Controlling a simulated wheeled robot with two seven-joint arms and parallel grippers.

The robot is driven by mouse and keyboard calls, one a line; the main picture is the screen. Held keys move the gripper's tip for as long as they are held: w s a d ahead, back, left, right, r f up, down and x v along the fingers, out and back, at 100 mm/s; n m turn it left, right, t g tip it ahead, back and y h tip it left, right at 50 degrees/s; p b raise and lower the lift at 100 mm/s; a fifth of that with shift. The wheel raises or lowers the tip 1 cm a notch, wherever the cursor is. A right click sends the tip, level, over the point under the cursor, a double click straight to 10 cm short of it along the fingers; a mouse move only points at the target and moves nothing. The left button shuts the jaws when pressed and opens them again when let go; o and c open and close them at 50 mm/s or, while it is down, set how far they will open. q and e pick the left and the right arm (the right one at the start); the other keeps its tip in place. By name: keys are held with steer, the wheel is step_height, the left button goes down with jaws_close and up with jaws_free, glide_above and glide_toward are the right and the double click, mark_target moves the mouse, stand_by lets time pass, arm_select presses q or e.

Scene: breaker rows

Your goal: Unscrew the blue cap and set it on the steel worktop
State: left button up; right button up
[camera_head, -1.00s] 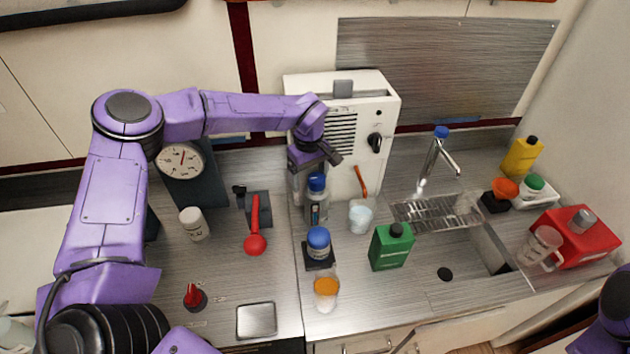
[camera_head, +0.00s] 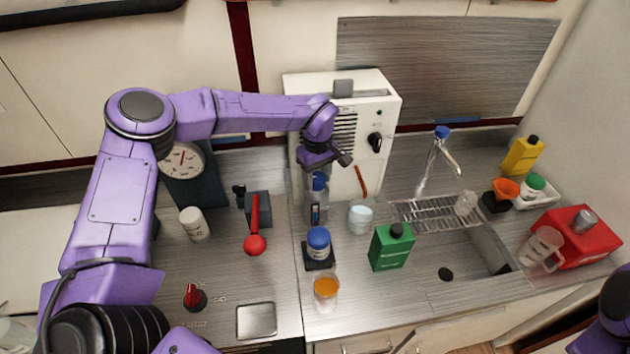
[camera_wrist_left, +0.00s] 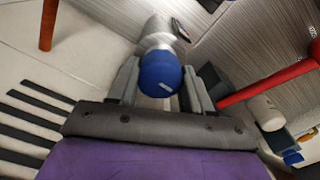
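A clear bottle (camera_head: 315,212) with a blue cap (camera_head: 318,181) stands upright on the steel worktop (camera_head: 280,185), in front of the white machine. My left gripper (camera_head: 323,168) is just above this cap and partly covers it in the head view. In the left wrist view the blue cap (camera_wrist_left: 160,72) lies between the two spread fingers, with a narrow gap on each side; I cannot tell whether it is at fingertip depth. The bottle (camera_wrist_left: 160,32) reaches away beyond it. My right gripper is outside the views.
A second blue-lidded jar (camera_head: 318,241) stands on a dark block in front. An orange-topped glass (camera_head: 326,288), a clear cup (camera_head: 361,217) and a green bottle (camera_head: 391,247) are close by. The white machine (camera_head: 352,140) is right behind. A red-handled device (camera_head: 256,225) stands to the left.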

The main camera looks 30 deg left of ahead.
mark_target(319, 177)
arm_select(q)
steer(key=shift+w+d+r+n, duration=0.1)
steer(key=shift+d+n, duration=0.1)
steer(key=shift+n, duration=0.6)
steer(key=shift+r, duration=0.55)
steer(key=shift+w+d+r, duration=0.1)
steer(key=shift+r, duration=0.5)
steer(key=shift+a+r, duration=0.2)
steer(key=shift+r, duration=0.55)
steer(key=shift+d+r, duration=0.1)
steer(key=shift+r, duration=0.45)
